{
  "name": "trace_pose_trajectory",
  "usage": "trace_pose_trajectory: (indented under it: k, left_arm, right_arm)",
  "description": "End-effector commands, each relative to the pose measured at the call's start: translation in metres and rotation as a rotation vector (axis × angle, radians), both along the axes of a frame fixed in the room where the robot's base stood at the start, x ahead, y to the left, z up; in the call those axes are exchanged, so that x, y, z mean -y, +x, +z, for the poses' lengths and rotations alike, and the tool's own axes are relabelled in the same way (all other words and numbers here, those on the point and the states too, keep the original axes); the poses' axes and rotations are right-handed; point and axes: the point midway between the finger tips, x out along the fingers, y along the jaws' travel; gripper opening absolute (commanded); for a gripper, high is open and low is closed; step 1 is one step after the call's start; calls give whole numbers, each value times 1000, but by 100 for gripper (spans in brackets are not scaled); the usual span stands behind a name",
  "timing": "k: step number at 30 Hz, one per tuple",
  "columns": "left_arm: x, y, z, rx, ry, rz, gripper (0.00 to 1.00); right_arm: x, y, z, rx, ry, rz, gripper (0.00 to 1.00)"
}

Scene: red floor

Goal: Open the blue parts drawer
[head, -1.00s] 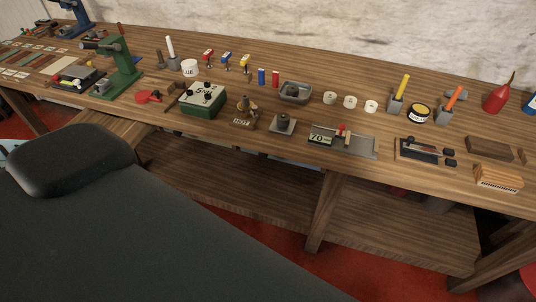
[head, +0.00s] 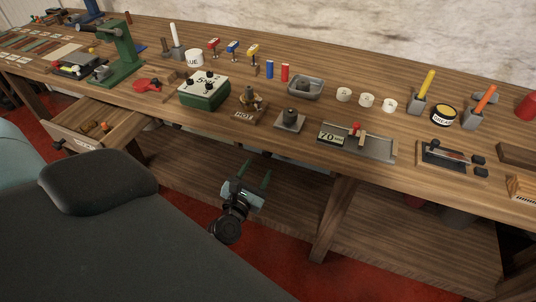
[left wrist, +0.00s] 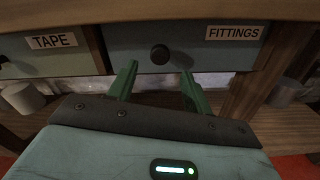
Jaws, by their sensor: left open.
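My left gripper (head: 252,174) is open and empty below the bench's front edge in the head view. In the left wrist view its green fingers (left wrist: 160,72) point at a grey-blue drawer front (left wrist: 205,54) labelled FITTINGS. The round dark knob (left wrist: 160,55) of that drawer is just beyond and between the fingertips; I cannot tell whether they touch it. This drawer looks shut. Another drawer front (left wrist: 60,60), labelled TAPE, is to its left. In the head view the bench top hides the fittings drawer. My right gripper is not in view.
An open drawer (head: 72,134) with small items stands out at the bench's left. The bench top (head: 220,128) carries a green box (head: 204,92), a heavy green tool (head: 122,50) and several small items. A lower shelf (head: 410,225) and bench leg (head: 333,220) are under it.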

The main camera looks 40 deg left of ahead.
Motion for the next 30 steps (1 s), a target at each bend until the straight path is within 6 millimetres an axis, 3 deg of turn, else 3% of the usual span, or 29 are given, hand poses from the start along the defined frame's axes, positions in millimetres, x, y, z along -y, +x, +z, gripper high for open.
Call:
trace_pose_trajectory:
  k: [8, 21, 30]
  left_arm:
    - [-2, 9, 1, 4, -5, 0, 50]
    - [-16, 66, 1, 2, -1, -1, 50]
    - [-18, 76, 0, 0, -2, 0, 50]
  right_arm:
    - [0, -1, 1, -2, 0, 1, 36]
    - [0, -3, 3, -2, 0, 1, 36]
    - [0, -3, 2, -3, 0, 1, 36]
